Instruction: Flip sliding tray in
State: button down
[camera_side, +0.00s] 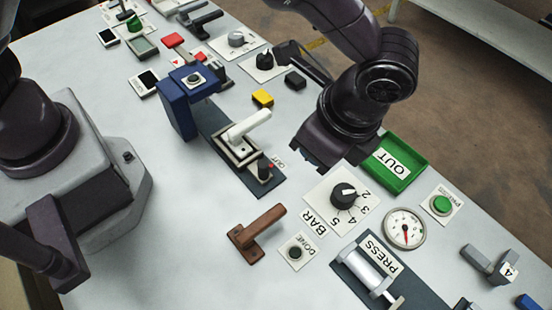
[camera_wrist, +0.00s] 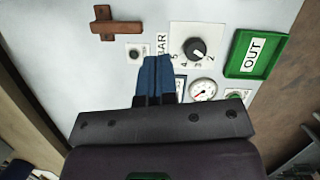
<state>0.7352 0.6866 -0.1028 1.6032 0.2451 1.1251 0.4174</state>
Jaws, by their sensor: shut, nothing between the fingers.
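A green tray (camera_side: 396,172) with a white plate reading OUT lies on the table, right of my gripper in the side view. The green tray also shows at the upper right of the wrist view (camera_wrist: 236,68). My gripper (camera_side: 315,164) is above the table, left of the tray and apart from it. Its blue fingers (camera_wrist: 155,75) are pressed together and hold nothing. In the wrist view they point toward the area beside the BAR dial. I cannot tell how high the fingertips are above the table.
The BAR dial (camera_side: 344,194) and a round gauge (camera_side: 404,229) stand near the tray. A brown handle (camera_side: 257,227) is at the front. A blue block (camera_side: 188,105) and a white lever (camera_side: 247,128) are to the left. A green button (camera_side: 440,204) is to the right.

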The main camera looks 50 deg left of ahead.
aim_at(233, 127)
jog(key=x, duration=1)
jog(key=shift+s+a+f, duration=0.2)
jog(key=shift+a, duration=0.5)
jog(key=shift+s+a+f, duration=0.1)
jog(key=shift+a, duration=0.5)
jog(key=shift+s+a, duration=0.1)
jog(key=shift+a, duration=0.55)
jog(key=shift+a, duration=0.1)
jog(key=a, duration=1.2)
jog(key=shift+s+a+f, duration=0.1)
jog(key=shift+a+f, duration=0.05)
jog(key=shift+a, duration=0.1)
